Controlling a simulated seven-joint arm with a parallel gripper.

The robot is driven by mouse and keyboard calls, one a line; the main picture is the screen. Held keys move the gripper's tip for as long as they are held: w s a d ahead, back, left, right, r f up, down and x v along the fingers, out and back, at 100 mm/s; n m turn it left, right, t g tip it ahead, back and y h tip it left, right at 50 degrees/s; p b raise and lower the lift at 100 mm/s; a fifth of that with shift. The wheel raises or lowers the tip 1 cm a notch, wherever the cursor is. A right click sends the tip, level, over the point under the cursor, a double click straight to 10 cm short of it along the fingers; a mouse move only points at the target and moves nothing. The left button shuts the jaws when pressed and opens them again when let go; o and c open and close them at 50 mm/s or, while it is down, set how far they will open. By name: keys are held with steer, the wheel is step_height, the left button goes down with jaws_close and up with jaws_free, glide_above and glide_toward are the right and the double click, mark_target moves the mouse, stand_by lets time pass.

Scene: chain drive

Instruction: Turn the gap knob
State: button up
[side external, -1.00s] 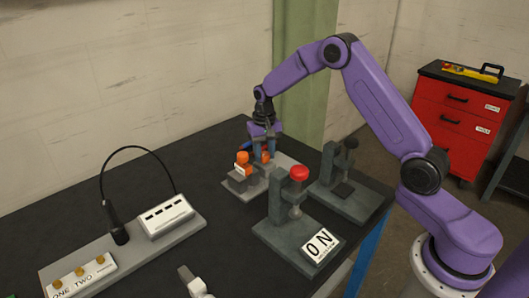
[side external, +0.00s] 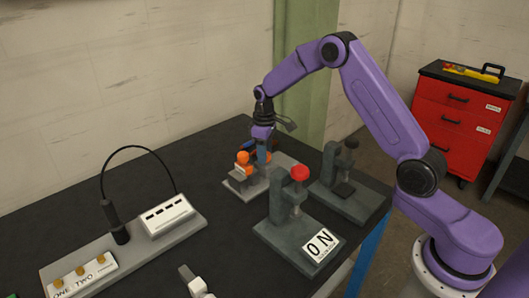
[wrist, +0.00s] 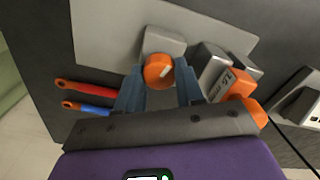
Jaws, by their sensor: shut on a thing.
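The knob in my grasp is round and orange with a white index mark (wrist: 158,71), mounted on a small grey block on a light plate; I take it as the gap knob. My gripper (wrist: 160,78) is shut on it, with one blue-grey finger on each side. In the side external view my gripper (side external: 263,155) points down at the fixture, and its fingers hide part of the knob. A second orange knob (side external: 243,157) sits just left, beside a grey block with a white label; it also shows at the right in the wrist view (wrist: 249,108).
Red- and blue-handled tools (wrist: 90,90) lie beside the fixture. A panel with a black cable (side external: 120,233) is at left.

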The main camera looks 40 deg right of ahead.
steer(key=shift+r+n, duration=0.1)
steer(key=shift+n, duration=0.5)
steer(key=o, duration=1)
steer(key=shift+o, duration=0.2)
step_height(320, 180, up, 17)
steer(key=shift+r, duration=0.2)
steer(key=shift+s+a, duration=0.1)
steer(key=shift+a, duration=0.05)
